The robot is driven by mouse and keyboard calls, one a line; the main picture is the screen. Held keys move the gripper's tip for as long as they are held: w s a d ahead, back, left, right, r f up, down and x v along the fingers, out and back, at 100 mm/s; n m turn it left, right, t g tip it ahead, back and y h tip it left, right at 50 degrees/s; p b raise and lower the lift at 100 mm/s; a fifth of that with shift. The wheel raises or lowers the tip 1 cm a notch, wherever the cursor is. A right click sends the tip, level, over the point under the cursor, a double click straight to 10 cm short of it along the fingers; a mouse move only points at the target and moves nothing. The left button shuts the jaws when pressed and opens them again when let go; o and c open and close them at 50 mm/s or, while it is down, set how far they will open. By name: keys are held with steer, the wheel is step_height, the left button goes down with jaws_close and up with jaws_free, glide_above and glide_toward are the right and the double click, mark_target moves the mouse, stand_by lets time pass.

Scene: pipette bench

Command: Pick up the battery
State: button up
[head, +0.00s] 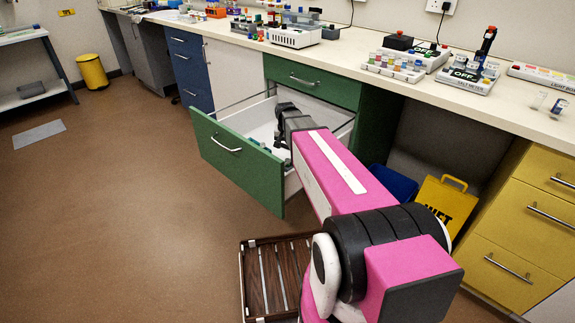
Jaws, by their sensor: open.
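An open green drawer (237,163) with a pale inside stands pulled out below the bench. My arm reaches over its front, and my gripper (279,138) is down in the drawer, open, its fingers small and dark in the head view. Small dark and teal items (286,163) lie on the drawer floor close to my gripper. I cannot tell whether one of them is the battery; I make out no clear battery anywhere. My arm hides the right part of the drawer.
A yellow wet-floor sign (446,203) and a blue bin (392,184) stand under the bench. A brown slatted crate (270,280) is on the floor near me.

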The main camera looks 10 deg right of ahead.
mark_target(287, 160)
steer(key=f, duration=0.3)
steer(key=shift+w+f, duration=0.25)
steer(key=shift+f, duration=0.05)
steer(key=shift+d+f, duration=0.15)
steer(key=shift+f, duration=1.3)
steer(key=shift+d+f, duration=0.1)
steer(key=shift+f, duration=1.3)
steer(key=shift+c, duration=0.3)
steer(key=c, duration=1)
